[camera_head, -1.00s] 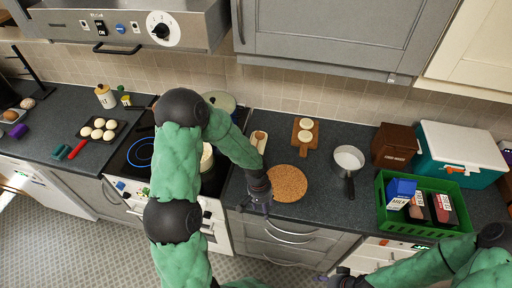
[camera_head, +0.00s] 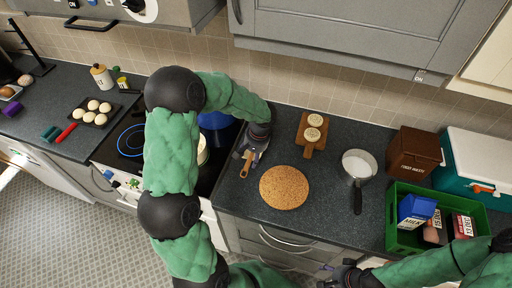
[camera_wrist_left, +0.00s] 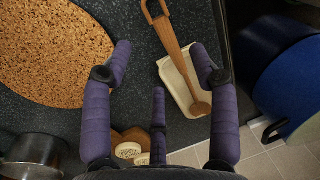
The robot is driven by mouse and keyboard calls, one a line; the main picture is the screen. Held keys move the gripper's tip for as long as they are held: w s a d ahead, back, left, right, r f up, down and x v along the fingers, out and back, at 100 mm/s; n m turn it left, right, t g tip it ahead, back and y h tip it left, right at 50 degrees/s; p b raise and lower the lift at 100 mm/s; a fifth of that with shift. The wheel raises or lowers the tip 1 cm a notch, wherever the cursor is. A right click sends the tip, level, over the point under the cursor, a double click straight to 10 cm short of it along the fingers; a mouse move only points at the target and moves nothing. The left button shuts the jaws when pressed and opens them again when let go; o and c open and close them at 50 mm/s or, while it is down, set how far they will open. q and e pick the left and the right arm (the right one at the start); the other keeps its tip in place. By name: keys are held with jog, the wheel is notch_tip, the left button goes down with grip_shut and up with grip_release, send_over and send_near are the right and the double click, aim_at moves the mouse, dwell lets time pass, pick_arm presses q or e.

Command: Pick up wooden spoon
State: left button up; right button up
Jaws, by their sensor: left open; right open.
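The wooden spoon (camera_wrist_left: 174,45) lies on a cream spoon rest (camera_wrist_left: 176,85) on the dark worktop, with its looped handle towards the top of the left wrist view. In the head view only its handle (camera_head: 246,166) shows, below my left gripper (camera_head: 254,148), which hides the rest. In the wrist view my left gripper (camera_wrist_left: 160,58) is open and empty. Its fingers are around the spoon area, with the spoon nearer the right finger; I cannot tell the height gap. My right gripper (camera_head: 342,274) is open and empty at the front of the units, low in the head view.
A round cork mat (camera_head: 284,188) lies right of the spoon. A blue pot (camera_wrist_left: 290,85) stands left of it on the hob (camera_head: 120,160). A board with round pieces (camera_head: 310,140), a saucepan (camera_head: 358,170) and a green crate (camera_head: 398,236) stand further right.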

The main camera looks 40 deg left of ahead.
aim_at(248, 168)
pick_arm(q)
jog(key=shift+a+f, duration=0.2)
jog(key=shift+f, duration=1.1)
jog(key=shift+s+a+f+b, duration=0.1)
jog(key=shift+a+f, duration=0.05)
jog(key=shift+f, duration=0.7)
jog(key=shift+s+a+f+b, duration=0.1)
jog(key=shift+a+f, duration=0.1)
jog(key=shift+f, duration=0.6)
jog(key=shift+s+a+f+b, duration=0.1)
jog(key=shift+a+f, duration=0.05)
jog(key=shift+f, duration=0.7)
jog(key=c, duration=1.2)
